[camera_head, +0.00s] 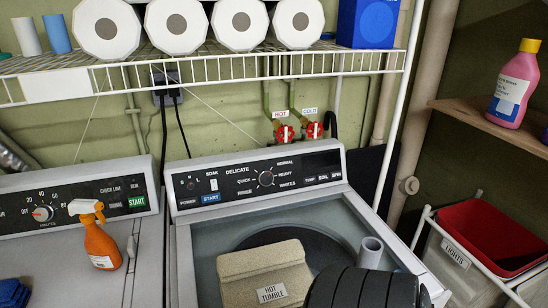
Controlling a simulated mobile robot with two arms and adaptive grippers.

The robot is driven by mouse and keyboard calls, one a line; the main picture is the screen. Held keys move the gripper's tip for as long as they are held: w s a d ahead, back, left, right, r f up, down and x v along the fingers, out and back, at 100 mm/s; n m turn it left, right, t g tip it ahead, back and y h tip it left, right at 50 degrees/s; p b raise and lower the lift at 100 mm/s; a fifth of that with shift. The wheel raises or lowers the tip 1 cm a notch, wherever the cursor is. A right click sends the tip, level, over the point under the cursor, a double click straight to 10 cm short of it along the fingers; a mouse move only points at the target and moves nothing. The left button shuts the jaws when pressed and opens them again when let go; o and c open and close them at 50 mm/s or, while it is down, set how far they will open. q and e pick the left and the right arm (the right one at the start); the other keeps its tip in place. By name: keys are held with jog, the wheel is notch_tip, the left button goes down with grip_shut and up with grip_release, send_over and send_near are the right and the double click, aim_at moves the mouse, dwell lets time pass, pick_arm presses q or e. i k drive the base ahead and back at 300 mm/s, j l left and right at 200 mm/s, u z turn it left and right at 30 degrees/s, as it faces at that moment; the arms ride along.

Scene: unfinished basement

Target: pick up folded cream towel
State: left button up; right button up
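A folded cream towel (264,272), beige and block-like with a white tag reading "HOT TUMBLE", shows at the bottom centre of the head view. It appears at the washer's top, in front of the dark round opening. Its lower edge is cut off by the frame. A black ribbed cylinder (362,290) lies just right of it, with a short grey tube (370,252) behind; I cannot tell what these are. No fingers of my left or right gripper show.
The washer (206,230) stands in the middle, with the dryer (60,255) at left. An orange spray bottle (101,243) and blue cloth (13,292) are on the dryer. A wire shelf (225,66) hangs above. A red-lined hamper (485,240) stands right, below a pink bottle (516,85).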

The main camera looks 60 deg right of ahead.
aim_at(279, 275)
jog(key=i+z, duration=0.1)
jog(key=z, duration=1.75)
jog(key=i, duration=0.05)
